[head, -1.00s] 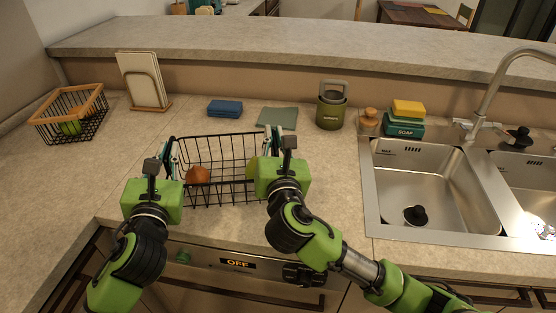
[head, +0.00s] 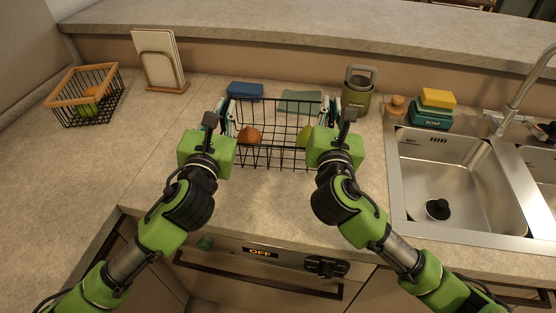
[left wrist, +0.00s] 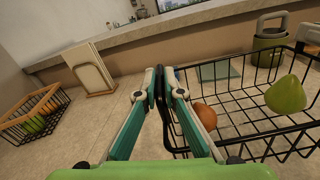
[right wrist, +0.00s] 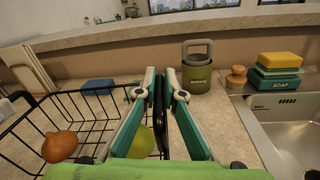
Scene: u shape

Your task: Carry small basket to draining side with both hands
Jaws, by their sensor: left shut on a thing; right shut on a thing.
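A small black wire basket (head: 270,157) is at the middle of the counter, left of the sink. It holds an orange-brown onion-like item (head: 249,135) and a green pear (left wrist: 286,95). My left gripper (head: 228,118) is shut on the basket's left end; the left wrist view shows its fingers (left wrist: 160,84) closed around the black rim. My right gripper (head: 336,110) is shut on the basket's right end, and its fingers (right wrist: 165,84) pinch the rim in the right wrist view. I cannot tell whether the basket is off the counter. The sink (head: 397,190) is to the right.
A wood-rimmed wire basket (head: 62,101) and a board holder (head: 160,62) stand at the left. A blue sponge (head: 245,90), green cloth (head: 300,97) and green canister (head: 357,92) are behind. A soap box (head: 430,117) with a yellow sponge, and a brush (head: 397,104), stand behind the sink.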

